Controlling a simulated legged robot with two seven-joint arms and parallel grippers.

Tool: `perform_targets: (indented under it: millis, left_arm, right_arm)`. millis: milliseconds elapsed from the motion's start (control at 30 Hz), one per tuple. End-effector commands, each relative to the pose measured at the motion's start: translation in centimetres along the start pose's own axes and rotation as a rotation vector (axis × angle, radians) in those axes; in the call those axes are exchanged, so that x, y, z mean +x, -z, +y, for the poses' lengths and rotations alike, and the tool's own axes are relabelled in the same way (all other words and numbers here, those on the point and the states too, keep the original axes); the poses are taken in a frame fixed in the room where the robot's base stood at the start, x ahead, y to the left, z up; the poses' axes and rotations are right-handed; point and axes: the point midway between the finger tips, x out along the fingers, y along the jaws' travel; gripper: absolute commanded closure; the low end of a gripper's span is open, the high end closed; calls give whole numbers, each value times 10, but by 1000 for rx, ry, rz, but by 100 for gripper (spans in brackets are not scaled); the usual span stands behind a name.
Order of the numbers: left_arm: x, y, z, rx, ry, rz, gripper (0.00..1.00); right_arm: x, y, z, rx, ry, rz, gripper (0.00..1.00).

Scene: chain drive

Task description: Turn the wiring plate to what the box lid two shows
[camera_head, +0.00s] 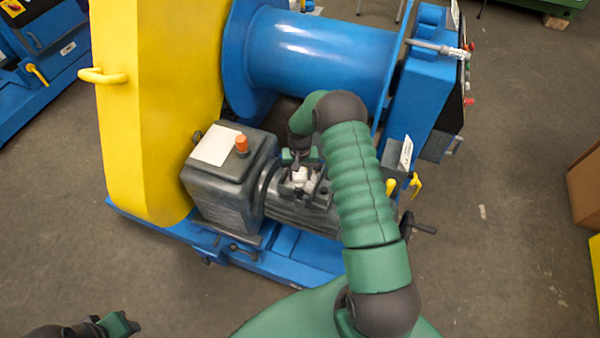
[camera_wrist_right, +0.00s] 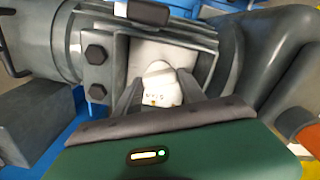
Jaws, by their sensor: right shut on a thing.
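A small white piece, apparently the wiring plate (camera_wrist_right: 160,88), sits in the open terminal box (camera_wrist_right: 115,50) on the grey motor; small marks on it are too fine to read. In the head view, the box (camera_head: 318,188) is on top of the motor (camera_head: 300,210). My right gripper (camera_wrist_right: 160,96) is shut on the white piece, a dark finger on each side; it also shows in the head view (camera_head: 300,168). My left gripper (camera_head: 122,324) is at the bottom left, away from the machine; its jaw opening is unclear. I cannot make out which part is lid two.
A white sheet (camera_head: 216,145) and an orange-capped part (camera_head: 241,144) are on the dark gearbox (camera_head: 232,180) left of the motor. A yellow guard (camera_head: 150,110) stands at left, a blue drum (camera_head: 320,55) behind. A hand crank (camera_head: 418,228) sticks out at right. Floor in front is clear.

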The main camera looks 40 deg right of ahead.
Motion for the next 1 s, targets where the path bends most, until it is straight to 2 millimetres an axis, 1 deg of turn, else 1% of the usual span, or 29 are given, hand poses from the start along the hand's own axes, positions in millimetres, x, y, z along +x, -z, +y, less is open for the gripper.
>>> perform_targets:
  millis: [33,300,1000]
  left_arm:
    - [-4,1,0,0,0,0,62]
    - [-12,3,0,0,0,0,62]
    - [-25,6,0,0,0,0,62]
  right_arm:
    - [-3,0,0,-41,1,0,93]
    - [-2,0,-1,-298,1,-1,93]
    - [-2,1,1,-932,-1,1,93]
